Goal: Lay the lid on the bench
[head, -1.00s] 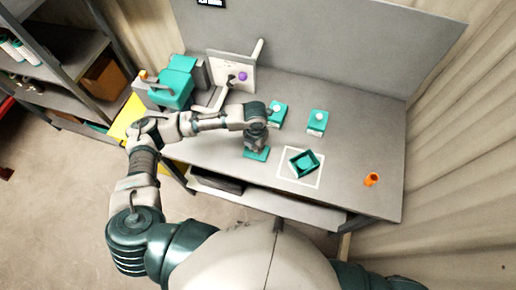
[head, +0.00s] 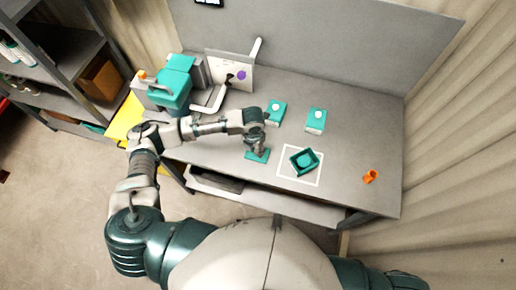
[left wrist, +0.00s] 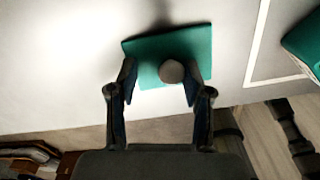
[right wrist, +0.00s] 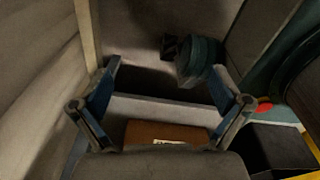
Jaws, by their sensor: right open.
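The lid (head: 249,156) is a flat teal plate near the bench's front edge, left of the white square outline. In the left wrist view the lid (left wrist: 140,50) has a round grey knob (left wrist: 171,71). It appears to lie flat on the bench (head: 225,151). My left gripper (head: 259,150) is directly above it. Its fingers (left wrist: 159,80) are partly open on either side of the knob, with a clear gap on the left and little on the right. My right gripper (right wrist: 165,80) is open and empty, away from the bench top.
An open teal tank (head: 315,168) stands inside the white outline (head: 286,174). Two teal boxes with white knobs (head: 277,108) (head: 316,114) stand behind. An orange cup (head: 370,177) is at right. Teal equipment (head: 175,80) and a panel (head: 240,62) stand at back left.

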